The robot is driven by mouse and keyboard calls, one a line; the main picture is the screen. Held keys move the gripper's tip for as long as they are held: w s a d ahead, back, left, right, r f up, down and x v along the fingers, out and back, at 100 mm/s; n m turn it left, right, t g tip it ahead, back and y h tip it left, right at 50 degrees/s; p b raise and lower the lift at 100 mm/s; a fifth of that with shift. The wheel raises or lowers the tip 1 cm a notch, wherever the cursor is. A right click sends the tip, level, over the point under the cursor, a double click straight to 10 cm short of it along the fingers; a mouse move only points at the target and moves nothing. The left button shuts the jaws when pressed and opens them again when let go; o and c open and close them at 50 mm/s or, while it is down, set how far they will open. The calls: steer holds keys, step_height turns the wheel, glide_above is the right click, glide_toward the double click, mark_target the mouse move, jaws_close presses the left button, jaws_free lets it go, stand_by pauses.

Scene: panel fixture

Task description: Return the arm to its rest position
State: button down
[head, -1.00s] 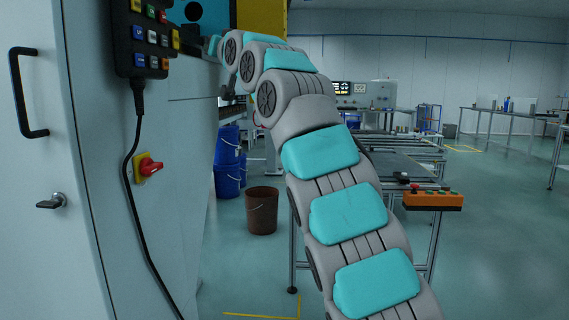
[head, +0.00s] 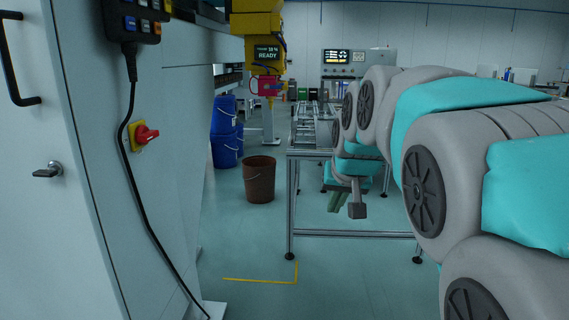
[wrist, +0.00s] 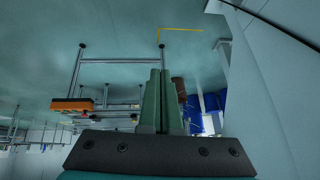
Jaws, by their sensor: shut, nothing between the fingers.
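My arm comes in from the right of the head view, bent, with its grey and teal links close to the camera. My gripper (head: 344,204) hangs at its end, pointing down in front of the metal-framed table. In the wrist view, the two green fingers of the gripper (wrist: 157,76) lie side by side and are shut with nothing between them. The wrist picture shows the room upside down.
A grey cabinet (head: 100,230) with a red-and-yellow switch (head: 143,135) and a hanging keypad (head: 135,22) stands at left. A brown bucket (head: 259,180) and blue buckets (head: 225,145) stand on the floor. The metal-framed table (head: 350,233) is behind the gripper. Floor in front is clear.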

steer(key=s+d+f+g, duration=0.1)
steer(key=s+f+g, duration=0.2)
steer(key=s+f, duration=0.4)
steer(key=s+d+f+g, duration=0.2)
steer(key=s+f, duration=0.5)
steer(key=s, duration=0.9)
steer(key=s+d+f+n+g, duration=0.1)
steer(key=s+f+g, duration=0.2)
steer(key=s+f, duration=0.4)
steer(key=s, duration=0.5)
steer(key=shift+s+d+f+g+h, duration=0.3)
steer(key=shift+s, duration=0.05)
